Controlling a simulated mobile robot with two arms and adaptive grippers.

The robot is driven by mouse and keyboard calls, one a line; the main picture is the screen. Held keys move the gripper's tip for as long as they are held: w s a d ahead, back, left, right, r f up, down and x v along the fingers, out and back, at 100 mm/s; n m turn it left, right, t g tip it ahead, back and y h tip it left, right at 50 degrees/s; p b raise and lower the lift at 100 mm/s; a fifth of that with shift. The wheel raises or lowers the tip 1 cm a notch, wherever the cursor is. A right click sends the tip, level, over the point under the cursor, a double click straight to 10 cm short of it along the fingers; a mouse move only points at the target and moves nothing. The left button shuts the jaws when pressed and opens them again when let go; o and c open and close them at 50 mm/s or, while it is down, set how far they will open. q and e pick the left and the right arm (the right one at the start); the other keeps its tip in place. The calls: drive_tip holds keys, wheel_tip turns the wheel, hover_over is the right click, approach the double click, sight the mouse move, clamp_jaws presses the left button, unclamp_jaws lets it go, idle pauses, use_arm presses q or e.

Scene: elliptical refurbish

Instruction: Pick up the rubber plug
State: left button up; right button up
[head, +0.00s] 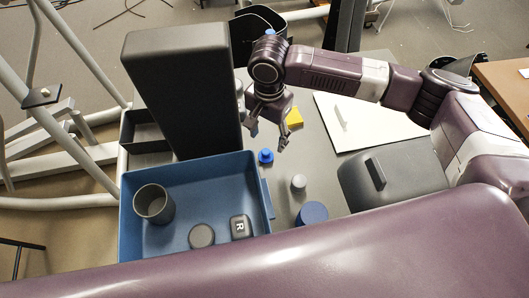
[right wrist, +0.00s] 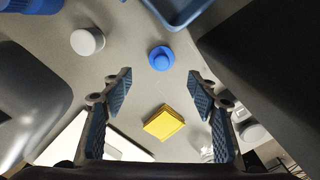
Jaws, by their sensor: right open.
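A small blue stepped piece (head: 266,156), which looks like the rubber plug, stands on the grey table just right of the blue tray. It also shows in the right wrist view (right wrist: 161,58), seen from above with its round knob up. My right gripper (head: 267,138) is open and empty above the table, pointing down. In the right wrist view its two blue-padded fingers (right wrist: 160,95) are spread wide, and the blue piece lies beyond the tips, roughly centred between them. The gripper is apart from it. My left gripper is not in view.
The blue tray (head: 250,172) holds a dark cup (head: 154,203), a grey disc (head: 202,236) and a dark "R" block (head: 240,227). A tall dark box (head: 178,90) stands behind. A yellow block (head: 294,117), white cylinder (head: 298,182), blue cylinder (head: 313,213) and grey case (head: 395,180) are nearby.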

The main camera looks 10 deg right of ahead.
sight(266, 151)
drive_tip(key=f, duration=0.5)
drive_tip(key=f+p, duration=0.1)
drive_tip(key=f, duration=0.1)
drive_tip(key=shift+s+a+f, duration=0.1)
drive_tip(key=shift+a+f, duration=0.15)
drive_tip(key=shift+f, duration=0.05)
drive_tip(key=c, duration=0.9)
